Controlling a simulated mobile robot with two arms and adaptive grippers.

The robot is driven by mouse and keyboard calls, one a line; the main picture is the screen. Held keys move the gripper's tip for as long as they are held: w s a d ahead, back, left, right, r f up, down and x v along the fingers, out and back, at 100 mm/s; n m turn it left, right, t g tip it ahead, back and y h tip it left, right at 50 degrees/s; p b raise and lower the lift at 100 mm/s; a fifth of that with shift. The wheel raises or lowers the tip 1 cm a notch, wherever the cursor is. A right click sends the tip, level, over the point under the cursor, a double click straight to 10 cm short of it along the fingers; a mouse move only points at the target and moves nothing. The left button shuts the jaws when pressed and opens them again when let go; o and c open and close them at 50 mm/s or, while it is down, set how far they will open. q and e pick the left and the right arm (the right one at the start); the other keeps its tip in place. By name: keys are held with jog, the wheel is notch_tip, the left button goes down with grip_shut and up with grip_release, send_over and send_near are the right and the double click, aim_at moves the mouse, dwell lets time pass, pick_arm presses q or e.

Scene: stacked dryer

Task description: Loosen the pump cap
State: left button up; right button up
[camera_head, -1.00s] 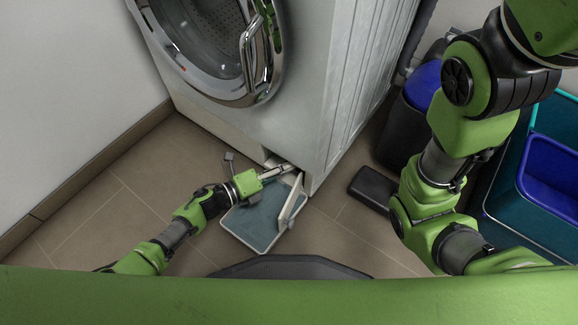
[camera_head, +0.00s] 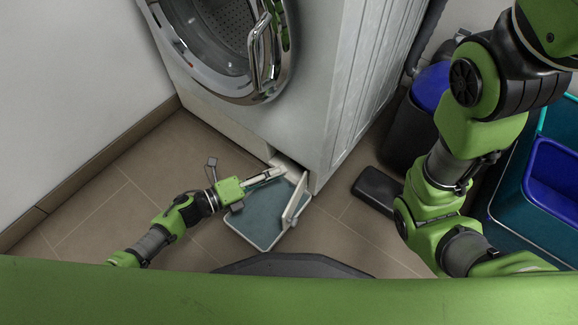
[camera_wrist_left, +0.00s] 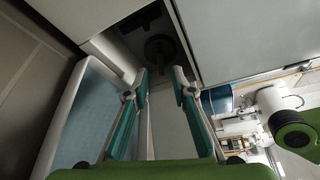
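The pump cap (camera_wrist_left: 160,48) is a dark round piece with a raised grip, inside the shadowed opening low on the washing machine, in the left wrist view. In the head view the opening (camera_head: 290,166) shows at the machine's lower front corner, but I cannot make out the cap there. My left gripper (camera_head: 281,172) is just in front of the opening. In the left wrist view its two fingers (camera_wrist_left: 161,78) are apart, with nothing between them, and the cap appears beyond the gap. My right arm shows at the right, but its gripper is not visible.
A shallow blue-grey tray (camera_head: 243,222) lies on the floor below the opening. A white flap (camera_head: 296,200) stands open beside the gripper. The washing machine (camera_head: 345,95) rises behind. A dark bin (camera_head: 408,133) and blue tubs (camera_head: 553,172) are right. Tiled floor is free left.

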pick_arm(q)
jog(key=v, duration=0.6)
jog(key=shift+d, duration=0.1)
dwell(0.3)
